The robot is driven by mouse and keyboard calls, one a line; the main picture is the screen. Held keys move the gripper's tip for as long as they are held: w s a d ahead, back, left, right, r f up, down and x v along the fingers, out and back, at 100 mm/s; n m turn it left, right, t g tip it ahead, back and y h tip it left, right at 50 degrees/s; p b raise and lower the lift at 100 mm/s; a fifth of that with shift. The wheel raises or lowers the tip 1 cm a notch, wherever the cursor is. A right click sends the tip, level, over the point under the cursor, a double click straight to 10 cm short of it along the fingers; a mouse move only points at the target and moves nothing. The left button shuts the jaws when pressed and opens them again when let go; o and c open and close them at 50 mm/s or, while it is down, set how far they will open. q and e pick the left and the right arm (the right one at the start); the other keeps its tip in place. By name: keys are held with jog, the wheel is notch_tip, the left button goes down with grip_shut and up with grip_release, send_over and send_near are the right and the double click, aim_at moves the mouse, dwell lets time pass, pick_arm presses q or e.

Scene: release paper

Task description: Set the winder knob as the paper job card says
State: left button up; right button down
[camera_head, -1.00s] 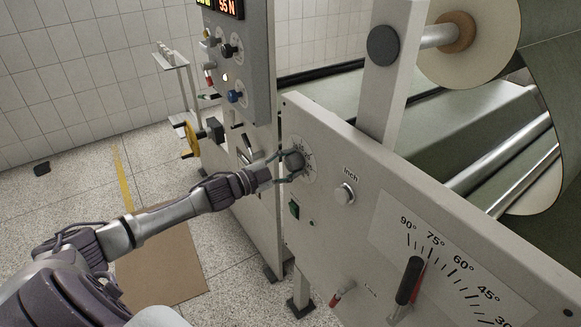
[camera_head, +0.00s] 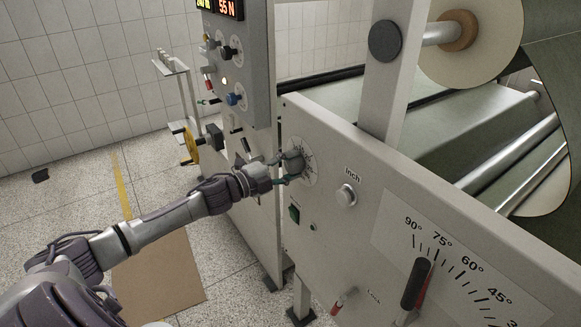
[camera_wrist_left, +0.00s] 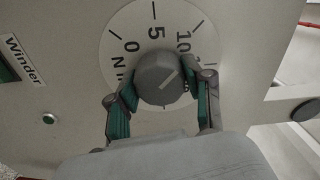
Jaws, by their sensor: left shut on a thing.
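The winder knob (camera_wrist_left: 160,78) is a grey round knob on a white dial plate (camera_wrist_left: 127,28) in the left wrist view. Marks N, 0, 5 and 10 show on the dial; its lower part is hidden by my gripper. A pale line on the knob slants toward the upper right, roughly to the 10 side. My left gripper (camera_wrist_left: 163,95) is shut on the knob, one green-padded finger on each side. In the head view the knob (camera_head: 294,162) sits on the front panel with my left gripper (camera_head: 287,168) around it. No paper job card can be made out. My right gripper is not in view.
The panel (camera_head: 330,225) also carries an Inch button (camera_head: 346,195), a green switch (camera_head: 294,213) and a lever (camera_head: 415,283) on an angle scale.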

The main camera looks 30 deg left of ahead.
pick_arm(q)
jog(key=shift+f, duration=0.1)
jog(key=o, duration=1.2)
jog(key=shift+c, duration=0.2)
jog(key=shift+s, duration=0.1)
jog(key=v, duration=1.2)
